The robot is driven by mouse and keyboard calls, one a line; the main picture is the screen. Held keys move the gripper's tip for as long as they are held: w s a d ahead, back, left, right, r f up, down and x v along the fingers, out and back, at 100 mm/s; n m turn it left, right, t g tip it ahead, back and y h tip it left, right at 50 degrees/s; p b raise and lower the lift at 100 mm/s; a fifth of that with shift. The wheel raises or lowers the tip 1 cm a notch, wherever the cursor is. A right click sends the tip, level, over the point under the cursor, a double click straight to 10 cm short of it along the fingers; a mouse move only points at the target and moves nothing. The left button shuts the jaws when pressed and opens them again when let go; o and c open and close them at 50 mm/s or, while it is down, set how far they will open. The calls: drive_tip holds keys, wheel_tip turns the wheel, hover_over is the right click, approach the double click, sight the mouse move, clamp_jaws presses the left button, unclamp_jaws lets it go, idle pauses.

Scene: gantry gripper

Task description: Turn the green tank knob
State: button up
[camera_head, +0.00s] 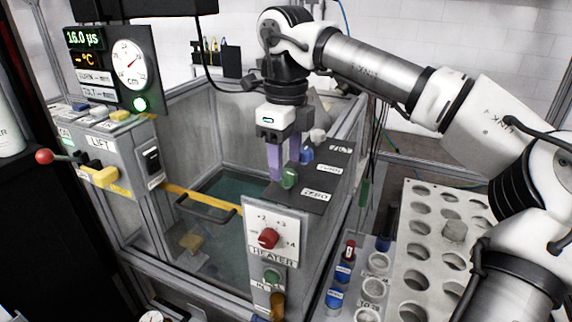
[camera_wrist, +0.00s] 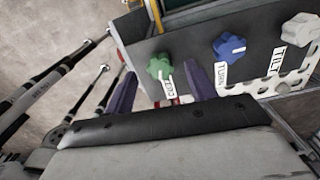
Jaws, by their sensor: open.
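A green lobed knob (camera_head: 289,177) sits on the dark top panel at the tank's edge, beside a label that reads ZERO. It also shows in the wrist view (camera_wrist: 158,66). My gripper (camera_head: 284,168) points down at this knob with its two purple fingers apart. In the wrist view my gripper (camera_wrist: 160,72) has one finger on each side of the knob, with gaps visible and no clear contact. A second green knob (camera_head: 272,275) is on the tank's front face below the red heater knob (camera_head: 268,238).
On the same panel are a blue knob (camera_wrist: 229,46) labelled TURN and a pale knob (camera_wrist: 301,29) labelled TILT. The water tank (camera_head: 195,120) lies left of my gripper. A holed rack (camera_head: 405,262) and several small vials stand at the right.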

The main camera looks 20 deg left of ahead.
sight(286, 172)
wheel_tip(286, 172, up, 12)
drive_tip(key=p, duration=0.2)
drive_tip(key=shift+f, duration=0.2)
idle(0.4)
